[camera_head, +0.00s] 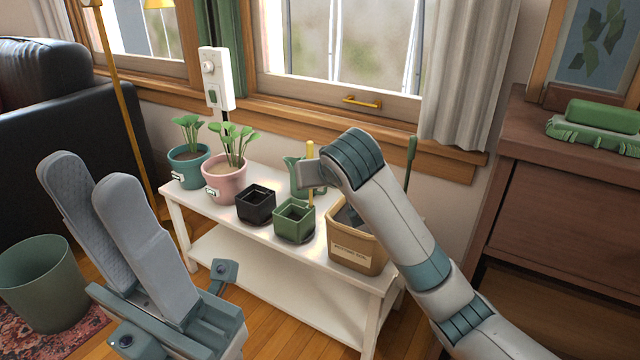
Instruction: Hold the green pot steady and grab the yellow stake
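The small square green pot (293,222) stands on the white bench, between a black pot and a tan box. The yellow stake (310,150) is upright just above the green pot's back right; its lower end shows near the rim, and I cannot tell whether it is in the soil. My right gripper (312,175) is at the stake's middle, crossing in front of it. Its far side is hidden, so its grip is unclear. My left gripper (90,175) is large in the left foreground, fingers apart and empty, away from the green pot.
On the white bench (255,276) stand a teal pot (187,168) and a pink pot (224,183) with plants, the black pot (255,204), the tan box (352,250) and a green can behind the stake. A bin (45,285) is left; a dresser (560,200) is right.

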